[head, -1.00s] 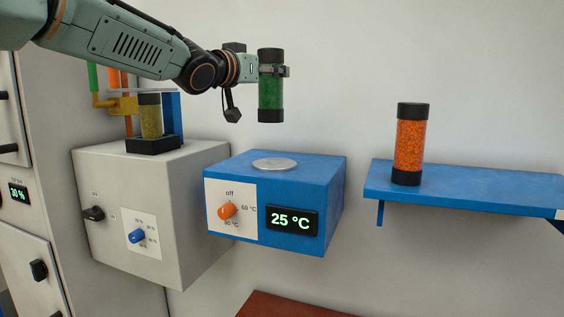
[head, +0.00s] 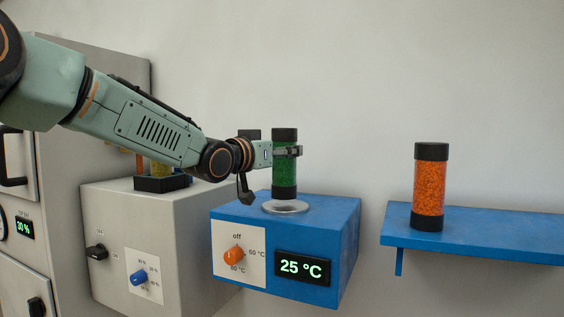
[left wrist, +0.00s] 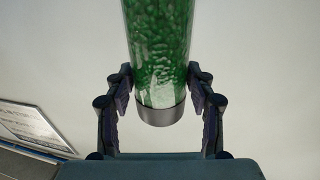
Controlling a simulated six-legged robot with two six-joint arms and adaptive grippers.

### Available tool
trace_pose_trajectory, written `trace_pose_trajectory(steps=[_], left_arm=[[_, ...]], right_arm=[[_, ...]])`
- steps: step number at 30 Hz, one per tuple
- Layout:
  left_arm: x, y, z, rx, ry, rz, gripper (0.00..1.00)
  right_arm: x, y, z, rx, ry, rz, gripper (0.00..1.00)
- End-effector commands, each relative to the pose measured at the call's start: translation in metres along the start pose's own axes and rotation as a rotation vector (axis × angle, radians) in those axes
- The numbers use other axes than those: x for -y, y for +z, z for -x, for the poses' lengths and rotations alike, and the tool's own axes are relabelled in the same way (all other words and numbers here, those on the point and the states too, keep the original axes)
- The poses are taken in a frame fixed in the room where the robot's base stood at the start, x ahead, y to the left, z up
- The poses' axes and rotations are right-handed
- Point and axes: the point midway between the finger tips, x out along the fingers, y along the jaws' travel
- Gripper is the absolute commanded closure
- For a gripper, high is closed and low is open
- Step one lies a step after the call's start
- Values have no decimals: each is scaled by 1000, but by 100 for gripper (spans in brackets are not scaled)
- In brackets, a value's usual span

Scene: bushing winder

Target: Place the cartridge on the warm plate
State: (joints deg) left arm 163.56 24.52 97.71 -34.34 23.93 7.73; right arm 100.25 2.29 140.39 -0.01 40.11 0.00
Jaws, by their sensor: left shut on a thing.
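A green cartridge (head: 284,165) with black end caps is upright in my left gripper (head: 291,151), which is shut around its upper part. The left wrist view shows the cartridge (left wrist: 158,50) between the two fingers (left wrist: 160,100). The warm plate is the round metal disc (head: 285,207) on top of a blue box (head: 330,222). The cartridge's lower cap is right over the disc, very close to it. I cannot tell whether it touches. My right gripper is not in view.
An orange cartridge (head: 428,187) stands on a blue wall shelf (head: 510,222) at the right. A grey box (head: 115,212) with knobs stands left of the blue box, with a yellowish cartridge (head: 160,168) on top, partly behind my arm. The blue box's display reads 25 °C.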

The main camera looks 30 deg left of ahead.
Motion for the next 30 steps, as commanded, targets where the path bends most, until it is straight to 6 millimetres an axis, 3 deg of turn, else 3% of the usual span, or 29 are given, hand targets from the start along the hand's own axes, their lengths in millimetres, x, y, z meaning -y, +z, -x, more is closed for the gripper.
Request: trace_pose_trajectory(steps=[4,16,17,24,30], left_arm=[[0,15,-1,-3,0,1,89],[0,20,-3,-3,0,-1,89],[0,22,-3,0,0,-1,44],[0,21,-3,0,0,-1,24],[0,20,-2,0,0,-1,23]], right_arm=[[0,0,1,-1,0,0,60],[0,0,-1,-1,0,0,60],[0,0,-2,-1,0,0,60],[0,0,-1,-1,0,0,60],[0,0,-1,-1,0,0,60]])
